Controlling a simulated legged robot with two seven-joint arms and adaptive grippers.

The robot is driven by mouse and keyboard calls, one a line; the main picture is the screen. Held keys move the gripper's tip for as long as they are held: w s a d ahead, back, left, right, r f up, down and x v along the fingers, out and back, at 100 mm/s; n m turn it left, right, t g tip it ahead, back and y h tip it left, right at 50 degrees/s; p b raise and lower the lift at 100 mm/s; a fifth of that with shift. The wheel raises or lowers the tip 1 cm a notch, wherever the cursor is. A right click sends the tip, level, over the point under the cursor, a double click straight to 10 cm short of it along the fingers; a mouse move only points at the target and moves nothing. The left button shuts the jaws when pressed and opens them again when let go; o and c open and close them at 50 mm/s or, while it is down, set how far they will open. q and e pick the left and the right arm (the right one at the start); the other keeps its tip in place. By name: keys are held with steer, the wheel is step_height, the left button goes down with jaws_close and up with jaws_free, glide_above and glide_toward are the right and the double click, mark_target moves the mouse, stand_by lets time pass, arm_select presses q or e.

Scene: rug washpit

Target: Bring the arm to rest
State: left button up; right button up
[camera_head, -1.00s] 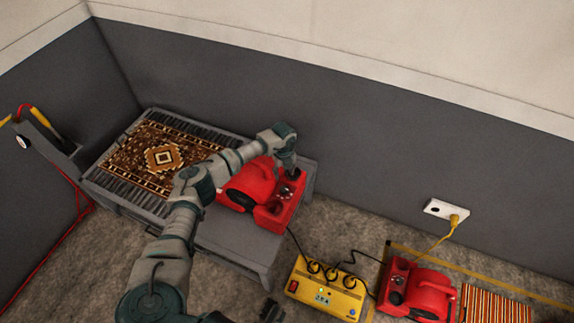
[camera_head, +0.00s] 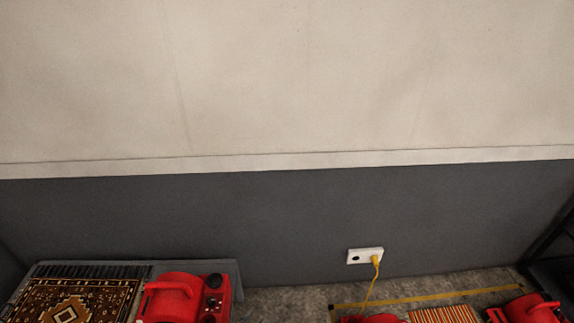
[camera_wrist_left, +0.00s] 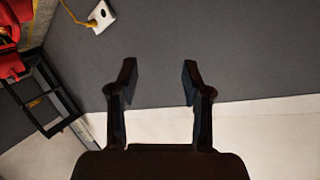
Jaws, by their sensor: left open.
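My left gripper (camera_wrist_left: 158,78) shows in the left wrist view, its two dark fingers spread apart with nothing between them. It faces the grey and white wall. No part of my arms shows in the head view now. My right gripper is in neither current view.
A patterned rug (camera_head: 37,304) and a red blower (camera_head: 176,300) are on a grey bench (camera_head: 234,268) at lower left. A wall outlet (camera_head: 358,256) holds a yellow plug. A striped rug (camera_head: 444,314) and another red blower (camera_head: 528,310) are at lower right. A dark frame (camera_wrist_left: 66,108) stands by the wall.

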arm_select(q)
steer(key=s+a+f+n+g+y+p, duration=0.1)
steer(key=s+a+f+n+g+y, duration=0.2)
steer(key=s+f, duration=0.45)
steer(key=s+a+f+n+g+y, duration=0.25)
steer(key=s+a+f, duration=0.25)
steer(key=s, duration=0.5)
steer(key=s+f+n+g, duration=0.1)
steer(key=s+f+g, duration=0.1)
steer(key=s, duration=0.6)
steer(key=s+a+f+n+g+p, duration=0.1)
steer(key=s+f+g, duration=0.1)
steer(key=s, duration=0.7)
steer(key=shift+s+g+h, duration=0.25)
steer(key=shift+g+h, duration=0.1)
steer(key=shift+g, duration=0.4)
arm_select(e)
steer(key=s+f, duration=0.3)
steer(key=f, duration=0.2)
steer(key=shift+s+d+f, duration=0.15)
steer(key=shift+d+f, duration=0.05)
steer(key=shift+f, duration=0.15)
arm_select(q)
steer(key=shift+a+n, duration=0.1)
steer(key=shift+n, duration=0.15)
